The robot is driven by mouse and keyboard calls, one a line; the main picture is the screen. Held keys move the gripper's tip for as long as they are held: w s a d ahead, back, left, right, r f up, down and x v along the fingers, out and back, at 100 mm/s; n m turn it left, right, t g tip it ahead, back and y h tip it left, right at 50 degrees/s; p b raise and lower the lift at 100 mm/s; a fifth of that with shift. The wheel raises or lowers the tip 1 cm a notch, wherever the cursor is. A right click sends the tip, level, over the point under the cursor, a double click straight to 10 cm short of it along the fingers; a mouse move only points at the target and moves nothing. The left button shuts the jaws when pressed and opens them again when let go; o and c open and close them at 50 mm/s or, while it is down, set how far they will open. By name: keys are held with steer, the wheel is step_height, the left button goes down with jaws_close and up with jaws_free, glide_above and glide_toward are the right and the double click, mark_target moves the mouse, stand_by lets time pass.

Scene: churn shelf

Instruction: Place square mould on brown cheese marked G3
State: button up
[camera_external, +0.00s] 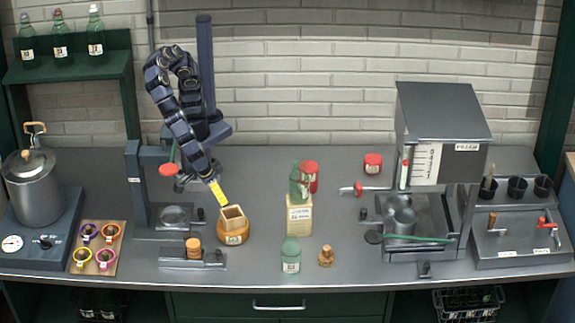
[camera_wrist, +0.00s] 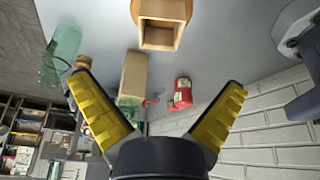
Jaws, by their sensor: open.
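The square mould (camera_external: 233,214) is an open, light wooden square frame. It sits tilted in the picture on top of a round brown cheese (camera_external: 233,238) in the middle left of the bench. The cheese has a pale label too small to read. In the wrist view the mould (camera_wrist: 161,22) is at the top, with the cheese rim (camera_wrist: 136,8) beside it. My gripper (camera_external: 217,190) is just above and behind the mould, its yellow finger pads close to it. In the wrist view the gripper (camera_wrist: 160,78) has its fingers wide apart with nothing between them.
A tan labelled box (camera_external: 299,218) stands to the right, with a green bottle (camera_external: 299,184) and a red jar (camera_external: 311,174) by it. Another green bottle (camera_external: 291,256) and a cork-like piece (camera_external: 326,257) are in front. A press (camera_external: 172,212) stands close left.

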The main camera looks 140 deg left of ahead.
steer(key=s+a+r+m+g+h, duration=0.2)
steer(key=s+a+r+m, duration=0.35)
steer(key=a+r, duration=0.4)
steer(key=s+a+r+m+h, duration=0.1)
steer(key=s+a+r+m, duration=0.1)
steer(key=s+m, duration=0.2)
steer(key=s+a+r+m+g, duration=0.1)
steer(key=s+a+r+m, duration=0.1)
steer(key=s+m, duration=0.2)
steer(key=s, duration=0.3)
steer(key=shift+r+h, duration=0.15)
steer(key=shift+h, duration=0.25)
